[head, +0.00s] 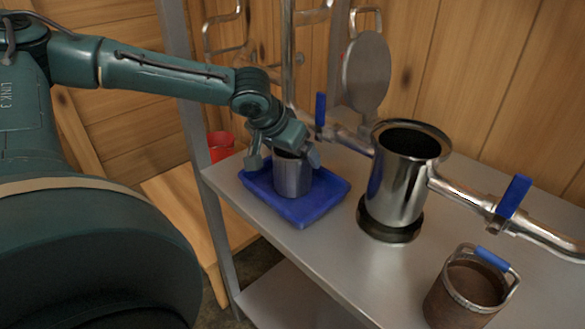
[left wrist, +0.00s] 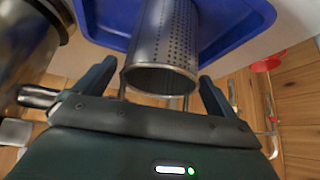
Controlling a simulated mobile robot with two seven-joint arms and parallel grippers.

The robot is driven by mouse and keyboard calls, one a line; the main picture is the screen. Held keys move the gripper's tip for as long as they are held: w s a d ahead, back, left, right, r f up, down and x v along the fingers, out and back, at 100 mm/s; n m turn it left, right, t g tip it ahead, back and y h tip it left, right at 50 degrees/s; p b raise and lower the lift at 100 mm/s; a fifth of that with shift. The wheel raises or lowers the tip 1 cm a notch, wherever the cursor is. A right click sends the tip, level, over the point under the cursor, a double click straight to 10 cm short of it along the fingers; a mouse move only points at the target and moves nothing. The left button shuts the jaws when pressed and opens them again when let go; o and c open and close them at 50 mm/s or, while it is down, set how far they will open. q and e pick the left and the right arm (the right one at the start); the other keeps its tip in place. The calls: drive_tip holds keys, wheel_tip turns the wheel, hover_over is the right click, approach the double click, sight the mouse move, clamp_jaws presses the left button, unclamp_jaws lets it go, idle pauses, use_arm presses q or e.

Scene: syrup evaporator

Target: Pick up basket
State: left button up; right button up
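The basket (head: 292,176) is a perforated metal cylinder standing upright in a blue tray (head: 322,203) on the metal shelf. In the left wrist view the basket (left wrist: 165,55) shows its round rim and its rows of small holes. My left gripper (head: 284,157) is at the basket's top, with one finger on each side. In the left wrist view my left gripper (left wrist: 155,92) is open, with visible gaps between its fingers and the rim. The wrist hides part of the basket's top in the head view. My right gripper is not in view.
A shiny metal pot (head: 400,185) with pipes and blue-handled valves stands right of the tray. A brown bucket (head: 462,296) with a blue handle grip is at the front right. A red cup (head: 221,146) is behind the shelf post. Bare shelf lies between tray and bucket.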

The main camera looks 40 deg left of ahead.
use_arm(q)
drive_tip(key=c, duration=1.7)
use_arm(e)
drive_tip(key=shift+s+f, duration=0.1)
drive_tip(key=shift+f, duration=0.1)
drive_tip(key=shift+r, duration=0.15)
